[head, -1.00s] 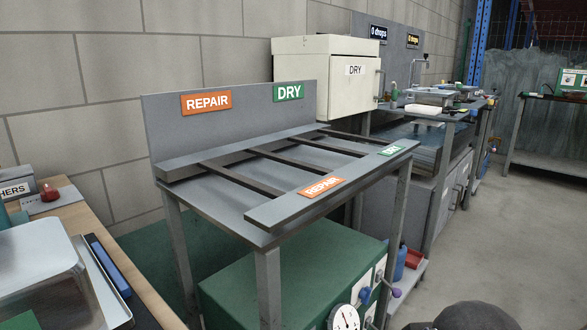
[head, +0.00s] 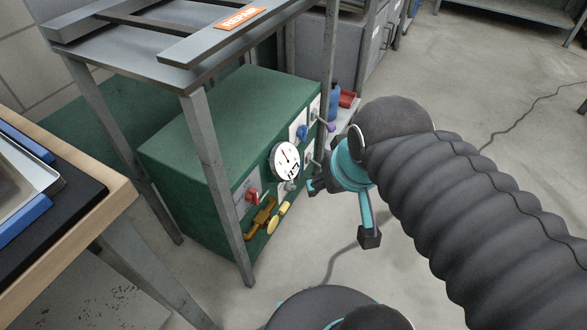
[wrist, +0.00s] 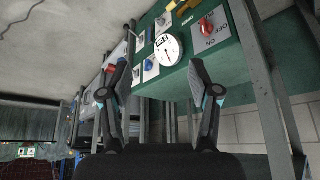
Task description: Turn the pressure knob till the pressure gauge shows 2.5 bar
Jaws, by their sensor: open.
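The round white pressure gauge (head: 285,160) is on the front of a green cabinet under the metal table. It also shows in the wrist view (wrist: 168,50), turned over. Its needle is visible, but I cannot read the value. I cannot tell which is the pressure knob. My gripper (head: 342,212) is open and empty in front of the cabinet, right of the gauge. In the wrist view the gauge appears between its spread fingers.
A table leg (head: 215,185) stands close in front of the green cabinet (head: 190,150). A wooden-edged bench (head: 115,205) is at the left. Open floor (head: 480,120) lies to the right.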

